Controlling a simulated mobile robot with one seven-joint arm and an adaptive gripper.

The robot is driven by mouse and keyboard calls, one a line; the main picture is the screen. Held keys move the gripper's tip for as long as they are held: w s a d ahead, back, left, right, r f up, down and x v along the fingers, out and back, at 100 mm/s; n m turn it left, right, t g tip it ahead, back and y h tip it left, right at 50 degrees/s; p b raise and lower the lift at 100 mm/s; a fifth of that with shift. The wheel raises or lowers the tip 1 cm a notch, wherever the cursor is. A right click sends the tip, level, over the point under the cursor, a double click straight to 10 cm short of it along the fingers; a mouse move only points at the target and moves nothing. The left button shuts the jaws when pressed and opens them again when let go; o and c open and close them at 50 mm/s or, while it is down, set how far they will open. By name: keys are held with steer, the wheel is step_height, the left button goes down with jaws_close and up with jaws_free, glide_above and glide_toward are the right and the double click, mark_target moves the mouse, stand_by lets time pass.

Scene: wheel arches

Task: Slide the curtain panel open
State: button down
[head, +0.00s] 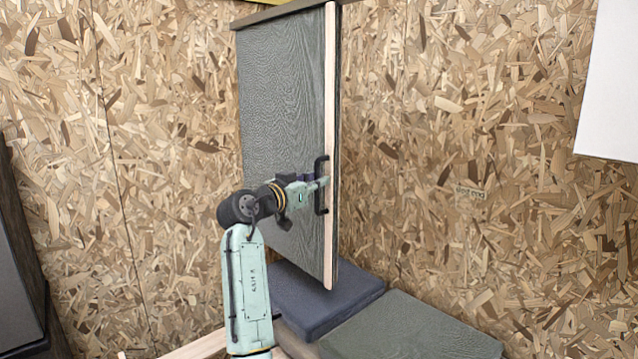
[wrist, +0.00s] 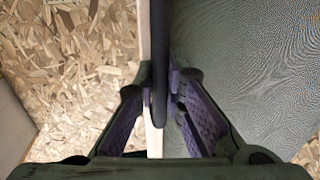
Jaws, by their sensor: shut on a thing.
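The curtain panel (head: 283,110) is a flat dark grey-green board with a pale wooden edge strip (head: 330,90). It hangs upright from a dark rail (head: 285,12) near the wall corner. A black bar handle (head: 320,166) stands on the panel near the pale edge. My gripper (head: 318,184) reaches it from the left, at about mid-handle. In the wrist view the handle (wrist: 159,70) runs upright between the two purple-padded fingers, and my gripper (wrist: 157,110) is shut on it. The panel also fills the right of the wrist view (wrist: 250,60).
A dark blue-grey cushion (head: 310,295) and a grey-green cushion (head: 415,330) lie below the panel. Chipboard walls (head: 470,150) stand behind on both sides. A dark cabinet-like piece (head: 20,260) is at the far left, and a white sheet (head: 608,90) is at upper right.

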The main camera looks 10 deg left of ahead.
steer(key=shift+w+a, duration=0.15)
steer(key=shift+a, duration=0.05)
steer(key=shift+a+r, duration=0.1)
steer(key=c, duration=1.7)
jaws_free()
steer(key=shift+w+a, duration=0.1)
steer(key=shift+o, duration=0.2)
steer(key=v, duration=1.2)
